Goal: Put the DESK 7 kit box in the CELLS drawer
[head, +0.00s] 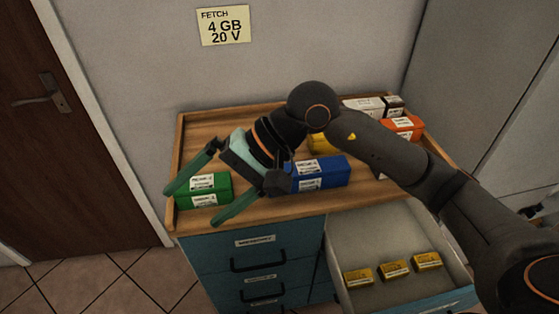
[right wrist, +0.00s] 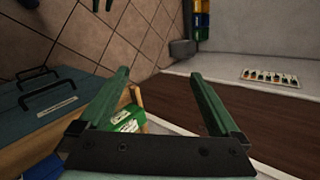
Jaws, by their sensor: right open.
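Boxes with white labels lie on the wooden top: green (head: 222,183), blue (head: 325,170), yellow (head: 320,144) partly hidden by my arm, orange (head: 403,124) and white (head: 365,105). Their labels are too small to read, so I cannot tell which is DESK 7. My right gripper (head: 192,206) is open and empty, its fingers over the green box, apparently above it. Part of the green box shows between the fingers in the right wrist view (right wrist: 126,121). A drawer (head: 388,293) is open at the right with three small yellow boxes inside. I cannot read whether it is CELLS.
Shut blue-green drawers (head: 215,258) with black handles stand left of the open drawer. A raised wooden rim edges the top. A note (head: 223,26) reading FETCH 4 GB 20 V is on the wall. A brown door (head: 70,130) is at the left. A grey cabinet (head: 470,80) is at the right.

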